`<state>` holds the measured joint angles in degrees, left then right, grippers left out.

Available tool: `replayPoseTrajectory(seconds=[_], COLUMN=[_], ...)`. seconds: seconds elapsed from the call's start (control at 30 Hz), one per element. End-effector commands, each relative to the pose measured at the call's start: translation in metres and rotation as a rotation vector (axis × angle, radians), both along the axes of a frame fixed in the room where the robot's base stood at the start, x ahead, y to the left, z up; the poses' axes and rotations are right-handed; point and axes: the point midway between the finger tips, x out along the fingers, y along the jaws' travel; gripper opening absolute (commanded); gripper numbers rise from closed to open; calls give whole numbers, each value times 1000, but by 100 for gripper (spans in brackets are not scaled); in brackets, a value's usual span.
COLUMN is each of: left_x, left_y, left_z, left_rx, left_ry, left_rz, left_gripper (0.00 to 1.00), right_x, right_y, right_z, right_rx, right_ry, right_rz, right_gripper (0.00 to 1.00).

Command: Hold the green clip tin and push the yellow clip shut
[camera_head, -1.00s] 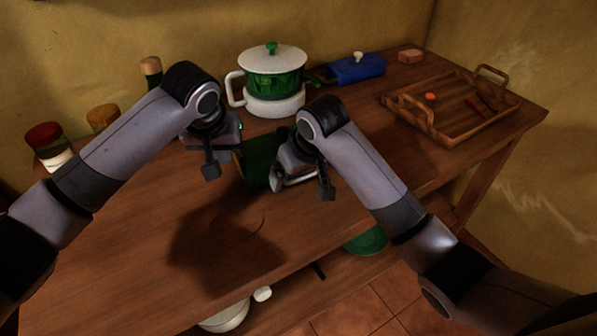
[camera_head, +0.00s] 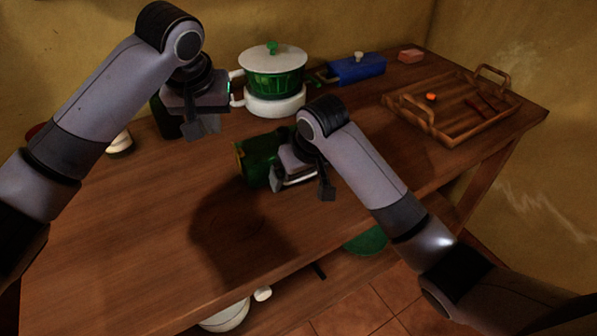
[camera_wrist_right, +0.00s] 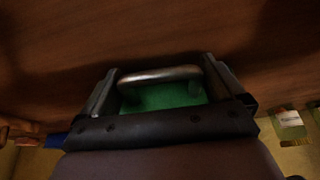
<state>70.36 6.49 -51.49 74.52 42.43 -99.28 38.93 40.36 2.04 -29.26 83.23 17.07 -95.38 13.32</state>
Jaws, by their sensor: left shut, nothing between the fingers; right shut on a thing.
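The green clip tin (camera_head: 258,158) is near the middle of the counter, with its metal handle (camera_head: 298,179) on the right side. In the right wrist view the handle (camera_wrist_right: 160,74) crosses in front of the green face (camera_wrist_right: 165,97). My right gripper (camera_head: 284,182) is shut on the tin at the handle side. A narrow yellow strip, seemingly the yellow clip (camera_head: 239,153), shows on the tin's left edge; I cannot tell whether it is closed. My left gripper (camera_head: 206,128) is shut and empty, up and left of the tin, apart from it.
A green pot (camera_head: 275,84) with a white lid stands behind the tin. A blue box (camera_head: 357,69), a pink block (camera_head: 411,56) and a wooden tray (camera_head: 440,141) are at the back right. A jar (camera_head: 119,143) is partly hidden by my left arm. The front left counter is clear.

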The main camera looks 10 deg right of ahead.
Motion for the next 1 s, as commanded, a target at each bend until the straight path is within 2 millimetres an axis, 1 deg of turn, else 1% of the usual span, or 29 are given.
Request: replayPoseTrajectory(seconds=[0.1, 0.3, 0.33, 0.57, 0.67, 0.77, 0.83, 1.0], left_x=[0, 0, 0, 0, 0, 0, 0, 0], left_y=[0, 0, 0, 0, 1, 1, 1, 1], left_z=[4, 4, 4, 4, 4, 4, 4, 4], left_rx=[-1, -1, -1, 0, 0, 0, 0, 0], left_ry=[-1, -1, -1, 0, 0, 0, 0, 0], left_rz=[0, 0, 0, 0, 0, 0, 0, 0], left_gripper=[0, 0, 0, 0, 0, 0, 0, 0], right_x=[-1, -1, -1, -1, -2, -6, -11, -25], right_y=[0, 0, 0, 0, 0, -2, -3, -8], right_z=[-2, -2, -2, 0, 5, 17, 29, 67], right_rx=[-2, -1, -1, 0, 1, 2, 1, 3], right_ry=[6, 6, 6, 2, -1, -2, -4, -3], right_rz=[2, 3, 3, 1, 1, 2, 2, 2], right_gripper=[55, 55, 100, 100, 100, 100, 100, 100])
